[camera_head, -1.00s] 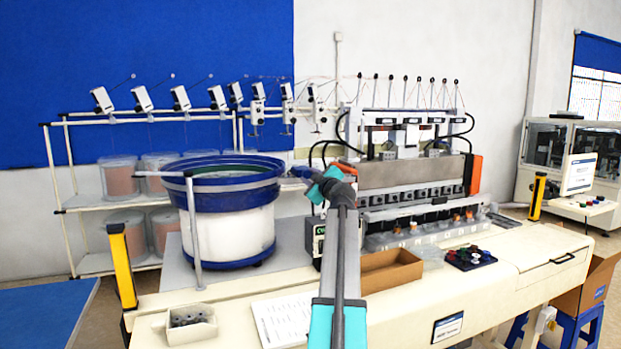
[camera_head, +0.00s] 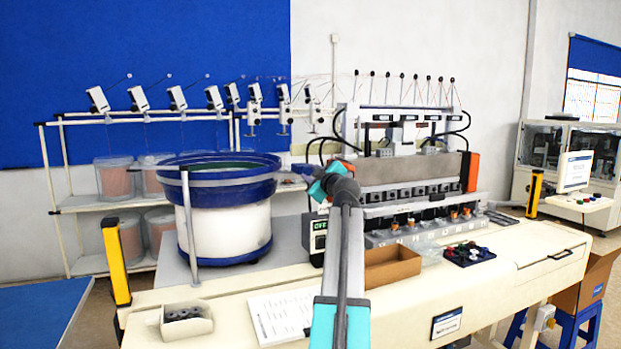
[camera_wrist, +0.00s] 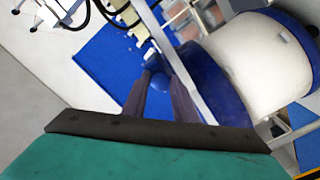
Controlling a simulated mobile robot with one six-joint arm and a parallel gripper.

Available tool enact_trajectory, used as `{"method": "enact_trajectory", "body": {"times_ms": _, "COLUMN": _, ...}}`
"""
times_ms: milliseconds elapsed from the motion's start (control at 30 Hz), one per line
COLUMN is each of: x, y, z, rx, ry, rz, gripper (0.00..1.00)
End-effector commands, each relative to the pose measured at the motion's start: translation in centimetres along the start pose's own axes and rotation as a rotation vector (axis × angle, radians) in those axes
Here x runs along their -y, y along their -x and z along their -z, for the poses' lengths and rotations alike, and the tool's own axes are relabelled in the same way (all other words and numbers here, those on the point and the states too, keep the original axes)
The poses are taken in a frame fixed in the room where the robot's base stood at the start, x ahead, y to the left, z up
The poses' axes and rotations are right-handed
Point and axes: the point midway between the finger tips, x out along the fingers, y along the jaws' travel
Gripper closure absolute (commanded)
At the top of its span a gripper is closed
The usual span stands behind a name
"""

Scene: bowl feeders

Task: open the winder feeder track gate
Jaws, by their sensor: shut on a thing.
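The winder's bowl feeder has a blue bowl (camera_head: 218,172) on a white drum (camera_head: 228,228) at the left of the bench. My gripper (camera_head: 303,172) is at the right rim of the bowl, beside the winding machine; its fingers are small and partly hidden by my wrist there. In the wrist view my gripper (camera_wrist: 160,72) has its two dark fingers close around a small round blue thing (camera_wrist: 159,82), which looks like a knob. A pale rail (camera_wrist: 183,62) runs close past the fingers, beside the bowl. I cannot make out the gate's outline.
The winding machine (camera_head: 408,173) stands just right of my gripper, with a control box (camera_head: 318,238) below. A cardboard tray (camera_head: 392,268), a parts bin (camera_head: 187,322) and a paper sheet (camera_head: 283,315) lie on the bench. A thin post (camera_head: 190,235) stands before the bowl.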

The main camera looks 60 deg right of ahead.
Motion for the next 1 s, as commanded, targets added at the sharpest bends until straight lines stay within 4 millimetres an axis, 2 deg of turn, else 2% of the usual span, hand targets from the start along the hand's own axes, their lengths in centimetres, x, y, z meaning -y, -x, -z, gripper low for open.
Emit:
{"method": "enact_trajectory", "body": {"times_ms": 267, "x": -0.2, "y": 0.0, "z": 0.1, "rx": 0.000, "ry": 0.000, "rz": -0.003, "gripper": 1.00}}
{"method": "enact_trajectory", "body": {"times_ms": 300, "x": -0.2, "y": 0.0, "z": 0.1, "rx": 0.000, "ry": 0.000, "rz": -0.003, "gripper": 0.68}}
{"method": "enact_trajectory", "body": {"times_ms": 400, "x": -0.1, "y": 0.0, "z": 0.1, "rx": 0.000, "ry": 0.000, "rz": -0.002, "gripper": 0.56}}
{"method": "enact_trajectory", "body": {"times_ms": 767, "x": 0.0, "y": 0.2, "z": 0.0, "rx": 0.000, "ry": 0.000, "rz": 0.000, "gripper": 0.56}}
{"method": "enact_trajectory", "body": {"times_ms": 1000, "x": 0.1, "y": 1.7, "z": -0.1, "rx": 0.000, "ry": 0.000, "rz": -0.001, "gripper": 0.56}}
